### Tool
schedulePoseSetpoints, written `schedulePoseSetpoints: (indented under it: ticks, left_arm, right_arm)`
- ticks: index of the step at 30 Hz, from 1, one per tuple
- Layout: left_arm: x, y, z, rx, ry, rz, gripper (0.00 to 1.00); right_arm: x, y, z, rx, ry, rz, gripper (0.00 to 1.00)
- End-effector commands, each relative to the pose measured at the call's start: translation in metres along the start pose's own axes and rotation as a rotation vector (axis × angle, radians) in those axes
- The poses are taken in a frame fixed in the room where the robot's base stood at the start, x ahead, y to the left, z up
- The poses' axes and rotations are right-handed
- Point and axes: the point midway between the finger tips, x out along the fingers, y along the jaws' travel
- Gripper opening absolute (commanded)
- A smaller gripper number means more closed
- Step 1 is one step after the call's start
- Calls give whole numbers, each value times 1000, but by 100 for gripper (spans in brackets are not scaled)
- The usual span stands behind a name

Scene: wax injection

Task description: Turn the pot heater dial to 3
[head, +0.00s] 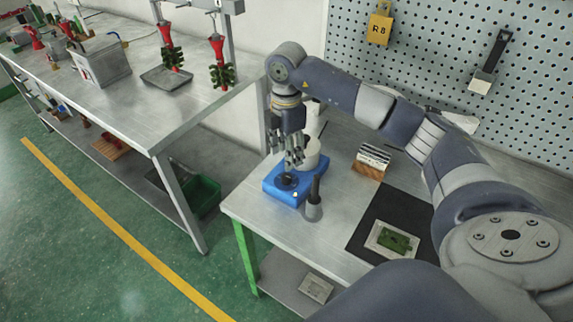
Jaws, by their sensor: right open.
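The pot heater (272,186) is a blue box on the near left corner of the metal workbench. Its dark round dial (287,181) is on the front part of the box, with a small light spot beside it. A pale pot (313,158) stands at its back, partly hidden by my gripper. My right gripper (293,168) points down just above the dial, with its fingers open. I cannot tell whether the fingertips touch the dial, and the number it points to is too small to read. My left gripper is not in view.
A grey holder with a dark handle (314,200) stands close to the heater's right front. A wooden block with cards (371,163) and a black mat (365,234) with a green piece lie further right. A pegboard (440,50) rises behind. Another bench (130,105) stands left.

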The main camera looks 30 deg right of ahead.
Motion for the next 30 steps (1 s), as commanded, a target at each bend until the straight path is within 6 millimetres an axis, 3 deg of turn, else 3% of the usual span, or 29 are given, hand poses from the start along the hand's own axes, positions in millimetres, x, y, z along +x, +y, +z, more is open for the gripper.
schedulePoseSetpoints:
  ticks: [3, 9, 30]
  left_arm:
    - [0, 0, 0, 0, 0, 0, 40]
    - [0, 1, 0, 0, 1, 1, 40]
    - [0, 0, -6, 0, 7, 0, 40]
  right_arm:
    - [-21, 1, 0, 0, 0, 4, 45]
    - [-36, 0, 0, 0, 0, 1, 45]
    - [-37, 0, 0, 0, 0, 0, 45]
